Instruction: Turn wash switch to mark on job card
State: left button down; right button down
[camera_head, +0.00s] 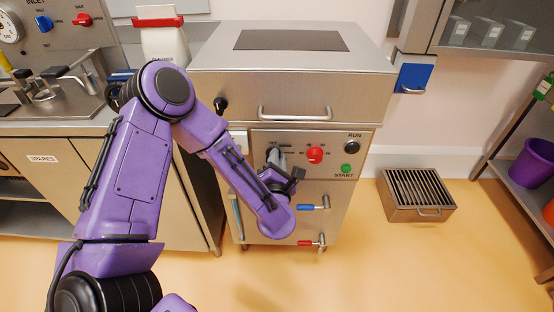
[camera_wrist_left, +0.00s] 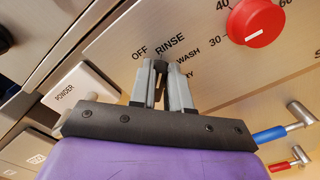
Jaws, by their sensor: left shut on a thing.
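The wash switch (camera_wrist_left: 159,66) is a dark knob on the steel front panel of the machine. In the left wrist view the labels OFF, RINSE and WASH fan around it, and a further label is partly hidden by a finger. My left gripper (camera_wrist_left: 161,80) is shut on this switch, one grey finger on each side. Which label its pointer faces is hard to tell. In the head view my left gripper (camera_head: 277,156) is at the panel's left part, left of the red knob. I cannot make out a job card. My right gripper is not in view.
A red dial (camera_head: 315,154), a black RUN knob (camera_head: 352,147) and a green START button (camera_head: 346,168) share the panel. Blue-handled (camera_head: 312,207) and red-handled (camera_head: 312,243) taps stick out below. A bar handle (camera_head: 295,114) is above. A grated steel box (camera_head: 418,212) stands on the floor.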

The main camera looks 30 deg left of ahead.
pick_arm(q)
jog(key=c, duration=1.1)
grip_release()
jog(key=b+v, duration=0.1)
jog(key=v, duration=0.9)
jog(key=shift+s+d+b, duration=0.1)
jog(key=shift+s+b, duration=0.15)
jog(key=shift+b, duration=0.05)
